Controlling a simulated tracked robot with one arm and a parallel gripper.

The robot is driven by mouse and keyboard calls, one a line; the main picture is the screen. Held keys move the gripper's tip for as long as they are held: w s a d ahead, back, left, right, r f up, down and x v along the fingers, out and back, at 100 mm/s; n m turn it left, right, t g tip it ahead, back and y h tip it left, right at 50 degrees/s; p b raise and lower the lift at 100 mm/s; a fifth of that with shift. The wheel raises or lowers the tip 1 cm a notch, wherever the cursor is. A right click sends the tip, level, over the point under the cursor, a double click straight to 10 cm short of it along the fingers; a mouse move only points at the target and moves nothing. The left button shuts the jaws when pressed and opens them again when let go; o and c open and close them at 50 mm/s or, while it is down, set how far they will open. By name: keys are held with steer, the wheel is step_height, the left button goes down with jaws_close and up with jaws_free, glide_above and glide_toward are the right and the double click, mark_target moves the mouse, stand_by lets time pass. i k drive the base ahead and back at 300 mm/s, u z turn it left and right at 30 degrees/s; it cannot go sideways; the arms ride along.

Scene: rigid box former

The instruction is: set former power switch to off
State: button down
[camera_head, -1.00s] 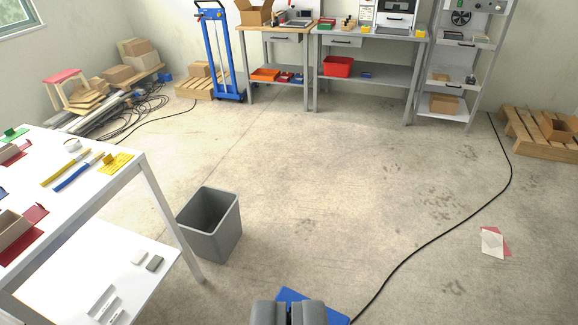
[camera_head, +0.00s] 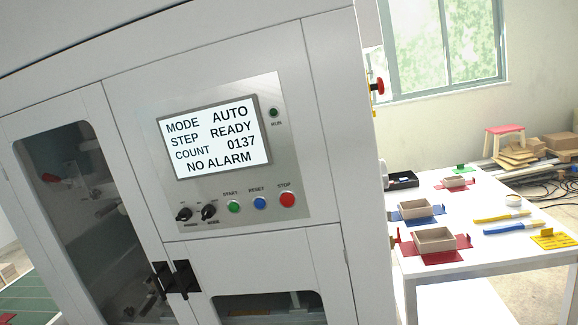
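The box former is a white cabinet (camera_head: 330,130) filling the left and middle of the view. Its grey control panel (camera_head: 290,180) has a lit screen (camera_head: 213,137) reading MODE AUTO, STEP READY, COUNT 0137, NO ALARM. Below are two black rotary knobs: a left knob (camera_head: 184,214), its label too small to read surely, and a right knob (camera_head: 208,212) that seems labelled MODE. A red knob on a yellow base (camera_head: 378,87) sticks out of the cabinet's right side, seen edge-on. I cannot tell surely which is the power switch. My gripper is out of view.
Green START (camera_head: 234,206), blue RESET (camera_head: 260,203) and red STOP (camera_head: 288,199) buttons sit beside the knobs. Black door handles (camera_head: 176,279) stick out below. A white table (camera_head: 470,255) with small boxes stands at the right, with floor visible beyond it.

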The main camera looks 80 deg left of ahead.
mark_target(185, 214)
steer(key=u, duration=2.15)
